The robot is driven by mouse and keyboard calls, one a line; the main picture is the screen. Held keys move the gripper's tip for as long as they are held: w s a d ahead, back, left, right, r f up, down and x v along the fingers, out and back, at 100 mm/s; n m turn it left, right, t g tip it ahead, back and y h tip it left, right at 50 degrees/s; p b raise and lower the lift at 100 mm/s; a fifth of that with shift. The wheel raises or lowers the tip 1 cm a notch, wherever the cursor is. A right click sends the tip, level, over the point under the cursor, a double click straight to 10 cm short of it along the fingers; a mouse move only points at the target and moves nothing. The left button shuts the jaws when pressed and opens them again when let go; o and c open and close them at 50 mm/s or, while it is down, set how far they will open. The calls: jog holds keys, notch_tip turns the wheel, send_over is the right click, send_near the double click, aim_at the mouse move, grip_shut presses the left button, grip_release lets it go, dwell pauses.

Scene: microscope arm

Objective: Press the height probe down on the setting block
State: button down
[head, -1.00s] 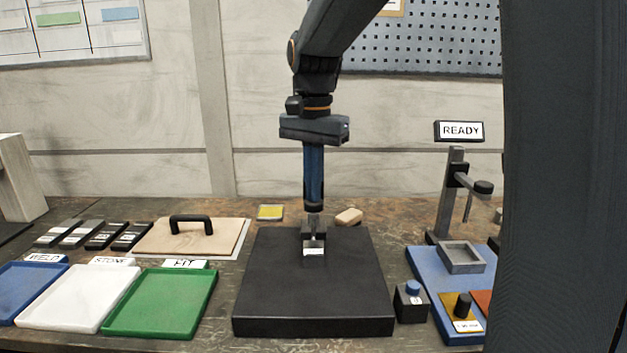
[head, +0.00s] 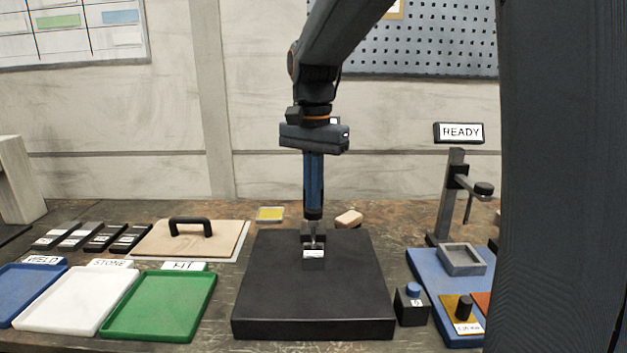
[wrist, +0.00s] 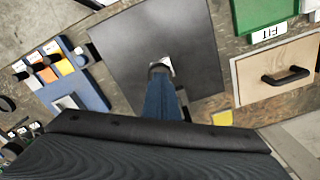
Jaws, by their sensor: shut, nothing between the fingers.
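A blue shaft (head: 313,185) with a black lower collar points straight down below my dark wrist body. I cannot tell whether it is the height probe or part of my gripper. My gripper (head: 313,238) is shut at the grey lower end of this shaft.
A small black box with a blue button (head: 412,290) stands right of the plate. Farther right is a blue base (head: 425,275) with a grey tray and a post under a READY sign (head: 460,132). Left are a green tray (head: 160,305) and a wooden board with a handle (head: 190,240).

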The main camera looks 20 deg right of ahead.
jog(key=shift+s+f, duration=0.1)
jog(key=shift+f, duration=0.05)
notch_tip(320, 180, up, 7)
jog(key=p, duration=0.7)
jog(key=shift+r, duration=0.25)
notch_tip(320, 180, up, 8)
jog(key=b, duration=0.1)
jog(key=shift+f, duration=0.2)
dwell(1.0)
